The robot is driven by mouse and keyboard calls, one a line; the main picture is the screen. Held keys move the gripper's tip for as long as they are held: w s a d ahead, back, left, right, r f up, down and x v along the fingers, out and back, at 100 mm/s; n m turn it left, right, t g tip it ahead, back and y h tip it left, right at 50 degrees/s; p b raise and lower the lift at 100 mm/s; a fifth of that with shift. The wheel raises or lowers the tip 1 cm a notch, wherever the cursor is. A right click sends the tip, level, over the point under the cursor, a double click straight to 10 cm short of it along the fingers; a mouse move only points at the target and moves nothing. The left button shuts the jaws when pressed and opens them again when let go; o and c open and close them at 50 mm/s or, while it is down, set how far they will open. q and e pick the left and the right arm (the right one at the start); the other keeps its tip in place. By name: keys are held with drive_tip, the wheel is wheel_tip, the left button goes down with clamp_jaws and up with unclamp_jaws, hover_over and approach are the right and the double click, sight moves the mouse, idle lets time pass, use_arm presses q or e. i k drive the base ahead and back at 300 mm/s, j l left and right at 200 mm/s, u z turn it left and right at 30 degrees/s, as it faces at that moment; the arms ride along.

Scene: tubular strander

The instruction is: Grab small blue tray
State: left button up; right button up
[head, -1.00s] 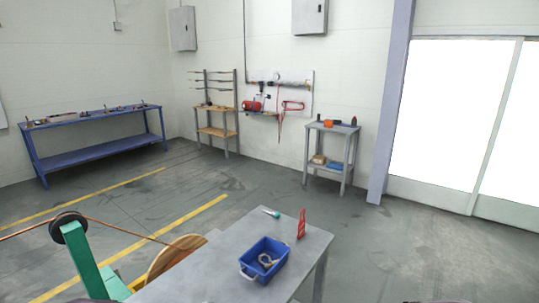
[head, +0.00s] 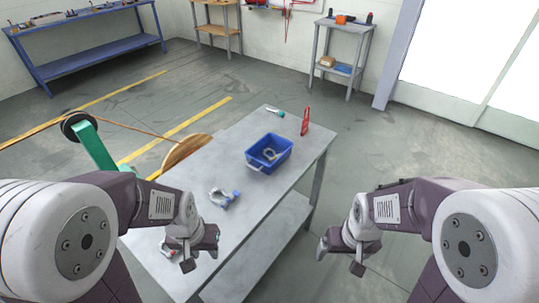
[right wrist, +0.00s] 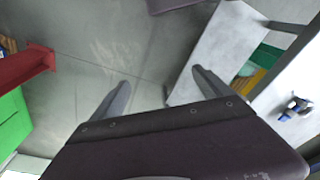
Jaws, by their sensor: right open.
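The small blue tray (head: 282,160) sits upright on the grey table (head: 235,240), towards its far right end, with a light handle and a ring-shaped part inside. My left gripper (head: 200,254) is open and empty over the near part of the table, nearer to me than the tray. My right gripper (head: 340,258) is open and empty, off the table's right edge and nearer to me than the tray. In the right wrist view its fingers (right wrist: 161,85) stand wide apart with only floor and table edge between them. The tray cannot be made out there.
A metal clamp-like part (head: 222,197) with blue ends lies on the table between the tray and my left gripper. A wooden disc (head: 185,148) stands along the table's left side.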

sight(281, 144)
drive_tip(key=i+l+u, duration=0.1)
drive_tip(key=u, duration=0.3)
drive_tip(key=l+u, duration=0.55)
drive_tip(key=u, duration=0.3)
drive_tip(key=l+u, duration=0.25)
drive_tip(key=u, duration=0.15)
